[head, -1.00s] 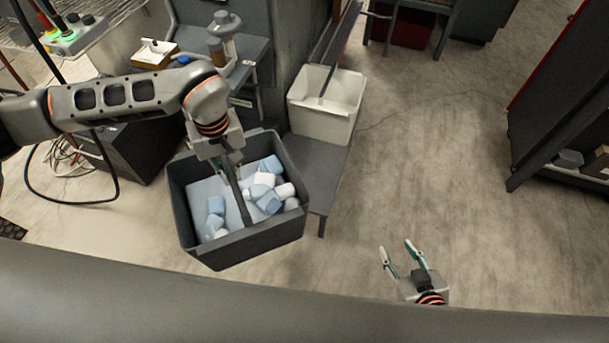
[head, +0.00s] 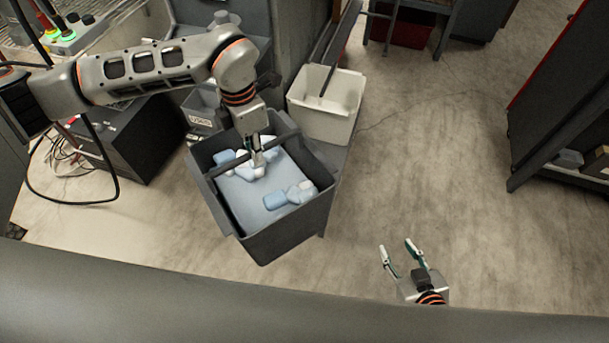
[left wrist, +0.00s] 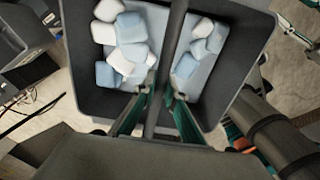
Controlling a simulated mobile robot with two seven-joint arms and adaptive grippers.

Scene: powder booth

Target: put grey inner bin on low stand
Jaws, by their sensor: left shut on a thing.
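The grey inner bin (head: 292,232) hangs in the middle left of the head view, tilted, with several pale blue and white pieces (head: 290,196) inside. A dark handle bar (head: 283,139) spans its top. My left gripper (head: 257,156) is shut on this bar; the left wrist view shows its fingers (left wrist: 160,97) on either side of the bar above the bin (left wrist: 243,42). The low stand (head: 336,160) shows just right of and behind the bin, which hides much of it. My right gripper (head: 402,251) is open and empty at the lower right.
A white bin (head: 325,122) stands on the far part of the low stand. A dark box (head: 128,150) with cables stands on the floor at left. A dark rack (head: 550,110) stands at right. The floor between stand and rack is clear.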

